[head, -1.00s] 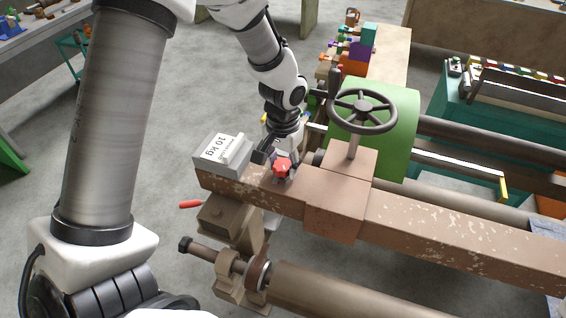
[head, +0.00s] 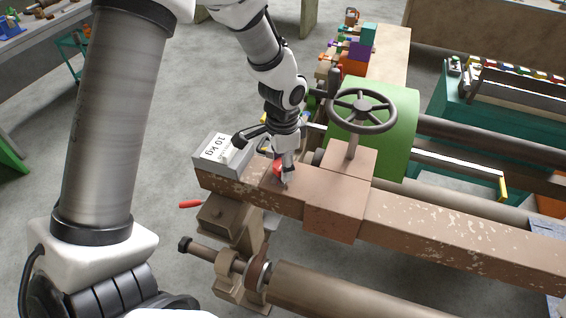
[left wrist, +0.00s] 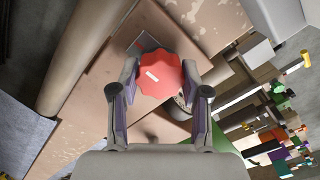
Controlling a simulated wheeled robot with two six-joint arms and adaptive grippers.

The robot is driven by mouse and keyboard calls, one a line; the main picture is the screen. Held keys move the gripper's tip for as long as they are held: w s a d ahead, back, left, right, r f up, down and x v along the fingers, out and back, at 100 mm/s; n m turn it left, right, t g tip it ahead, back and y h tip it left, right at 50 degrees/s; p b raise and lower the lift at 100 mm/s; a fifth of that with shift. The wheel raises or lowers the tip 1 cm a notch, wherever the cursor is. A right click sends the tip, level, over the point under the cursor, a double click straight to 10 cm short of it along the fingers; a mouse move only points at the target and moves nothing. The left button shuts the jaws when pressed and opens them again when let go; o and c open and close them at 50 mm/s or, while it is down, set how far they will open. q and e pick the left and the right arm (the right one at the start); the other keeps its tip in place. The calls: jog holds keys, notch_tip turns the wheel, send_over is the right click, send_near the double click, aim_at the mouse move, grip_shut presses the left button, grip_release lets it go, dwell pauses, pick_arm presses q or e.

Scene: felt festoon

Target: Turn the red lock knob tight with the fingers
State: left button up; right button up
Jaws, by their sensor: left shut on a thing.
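The red lock knob (head: 278,168) sits on the brown beam, left of the handwheel's block. It is mostly covered by my left gripper (head: 279,165) in the head view. In the left wrist view the lobed red knob (left wrist: 160,76), with a pale mark on its face, sits between the two fingers. My left gripper (left wrist: 160,84) is shut on the knob, one finger on each side of it. My right gripper is not in view.
A grey 10 kg weight (head: 222,151) stands on the beam's left end, close to my left gripper. A dark handwheel (head: 362,111) rises to the right, before a green drum (head: 395,122). A red-handled lever (head: 190,204) sticks out below the beam (head: 450,222).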

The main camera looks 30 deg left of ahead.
pick_arm(q)
jog(key=shift+s+f, duration=0.1)
dwell(0.3)
jog(key=o, duration=1.1)
jog(key=shift+o, duration=0.2)
jog(key=shift+r, duration=0.4)
notch_tip(320, 180, up, 11)
jog(key=shift+r, duration=0.15)
jog(key=shift+a, duration=0.1)
